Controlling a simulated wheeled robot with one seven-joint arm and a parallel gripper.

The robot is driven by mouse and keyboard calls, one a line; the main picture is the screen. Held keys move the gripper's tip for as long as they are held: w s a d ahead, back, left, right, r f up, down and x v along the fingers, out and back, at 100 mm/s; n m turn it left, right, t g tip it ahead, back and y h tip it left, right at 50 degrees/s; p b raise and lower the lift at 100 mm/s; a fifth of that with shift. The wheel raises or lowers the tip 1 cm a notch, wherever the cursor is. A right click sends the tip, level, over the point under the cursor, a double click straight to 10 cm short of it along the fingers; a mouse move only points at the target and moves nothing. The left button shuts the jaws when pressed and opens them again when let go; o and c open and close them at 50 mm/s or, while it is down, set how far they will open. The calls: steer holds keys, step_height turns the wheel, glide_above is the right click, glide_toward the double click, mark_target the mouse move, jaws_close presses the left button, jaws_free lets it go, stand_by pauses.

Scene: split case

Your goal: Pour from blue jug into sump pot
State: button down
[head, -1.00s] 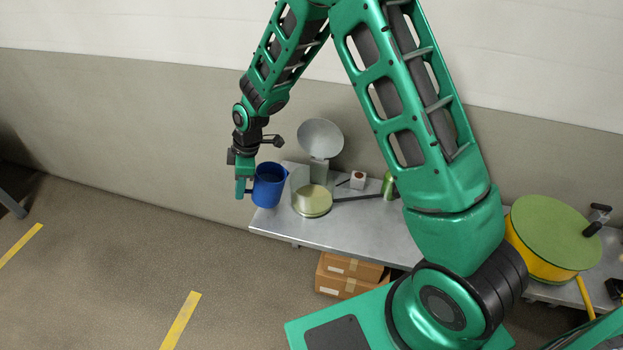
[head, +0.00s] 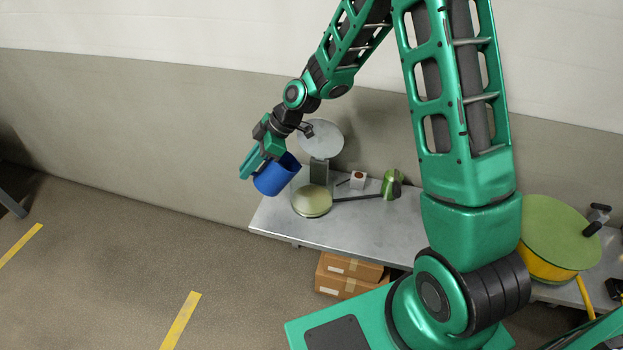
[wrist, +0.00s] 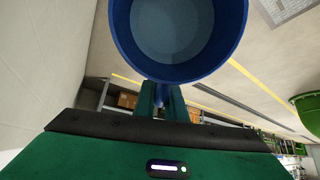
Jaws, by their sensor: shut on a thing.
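The blue jug (head: 277,178) is held above the left end of the metal table, tilted with its mouth up and to the right. My gripper (head: 256,161) is shut on it at the jug's left side. In the wrist view the jug (wrist: 122,40) shows its open round mouth, with a bluish-grey surface inside. The fingers (wrist: 162,100) close at its near side, where the handle is mostly hidden. A round pale-green vessel with a dark long handle, perhaps the sump pot (head: 311,203), stands right of and below the jug. No stream shows between them.
A grey disc (head: 321,139) stands on a post behind the pale-green vessel. A yellow drum with a green top (head: 553,232) is far right. Boxes (head: 346,275) lie below the table (head: 350,228).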

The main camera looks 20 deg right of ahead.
steer(key=shift+s+d+r+y, duration=0.1)
steer(key=shift+d+r+y, duration=0.2)
steer(key=shift+r, duration=0.25)
steer(key=shift+d+r+y, duration=0.15)
steer(key=shift+r+y, duration=0.25)
steer(key=shift+r, duration=0.15)
steer(key=shift+s+d+r+t+y, duration=0.1)
steer(key=shift+d+r+t+y, duration=0.1)
steer(key=shift+d+y, duration=0.45)
steer(key=shift+s+d+r+t+y, duration=0.1)
steer(key=shift+d+r+t+y, duration=0.1)
steer(key=shift+y, duration=0.75)
stand_by(3.0)
steer(key=shift+d+r+y, duration=0.4)
steer(key=shift+r+y, duration=0.1)
steer(key=shift+y, duration=0.1)
stand_by(1.0)
steer(key=shift+a+f+h, duration=0.4)
steer(key=shift+a+h, duration=0.1)
steer(key=shift+w+a+f+h, duration=0.15)
steer(key=shift+a+h, duration=0.35)
steer(key=shift+h, duration=0.3)
steer(key=shift+a+f+h, duration=0.15)
steer(key=shift+h, duration=0.25)
steer(key=shift+f, duration=0.1)
